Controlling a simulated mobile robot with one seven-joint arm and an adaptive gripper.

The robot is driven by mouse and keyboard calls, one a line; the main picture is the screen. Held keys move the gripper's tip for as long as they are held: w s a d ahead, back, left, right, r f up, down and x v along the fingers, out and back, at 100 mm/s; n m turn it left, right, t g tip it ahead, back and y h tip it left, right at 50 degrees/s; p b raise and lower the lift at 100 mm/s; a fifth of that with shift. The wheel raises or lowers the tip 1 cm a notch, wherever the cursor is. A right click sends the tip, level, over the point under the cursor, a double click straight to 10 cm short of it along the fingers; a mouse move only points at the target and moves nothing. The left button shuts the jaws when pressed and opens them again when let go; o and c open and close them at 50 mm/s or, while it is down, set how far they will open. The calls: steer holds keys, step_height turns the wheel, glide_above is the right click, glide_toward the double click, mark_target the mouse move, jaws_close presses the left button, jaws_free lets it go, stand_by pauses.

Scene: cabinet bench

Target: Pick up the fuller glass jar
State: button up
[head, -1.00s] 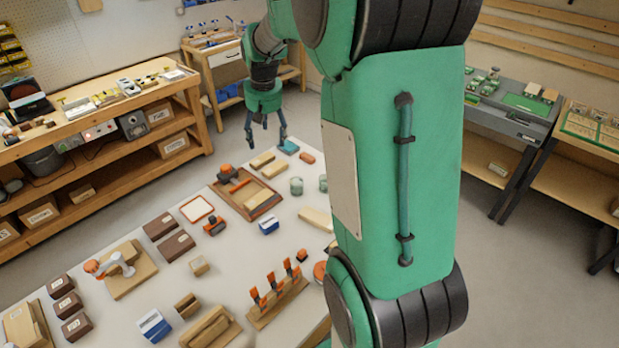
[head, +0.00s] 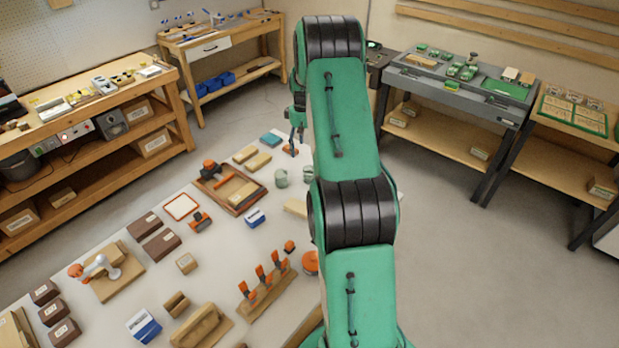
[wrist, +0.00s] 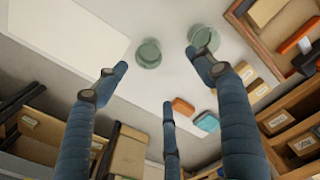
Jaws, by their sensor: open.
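Two pale green glass jars stand close together on the white table. In the head view, one jar (head: 281,178) is by the wooden tray and the other jar (head: 308,174) is just right of it, partly near my arm. In the wrist view, the tray-side jar (wrist: 205,38) is at upper right and the other jar (wrist: 149,52) is at upper middle. I cannot tell which is fuller. My gripper (head: 297,138) is open and empty, behind the jars in the head view. Its three blue fingers (wrist: 157,64) are spread, apparently apart from both jars.
A wooden tray (head: 207,183) with blocks and an orange tool lies left of the jars. A teal box (head: 271,138) and an orange block (wrist: 183,106) lie near the gripper. A pale wooden block (head: 296,207) is in front of the jars. Benches line the room.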

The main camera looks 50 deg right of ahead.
steer(key=d+f, duration=0.1)
steer(key=s+d+f, duration=0.1)
steer(key=f, duration=0.1)
steer(key=shift+d+f, duration=0.2)
steer(key=shift+d, duration=0.15)
steer(key=shift+f+b, duration=0.5)
steer(key=shift+f, duration=3.75)
steer(key=shift+s+f+b, duration=0.1)
steer(key=shift+f+b, duration=0.45)
steer(key=shift+f, duration=2.1)
steer(key=shift+c, duration=0.2)
steer(key=c, duration=1.3)
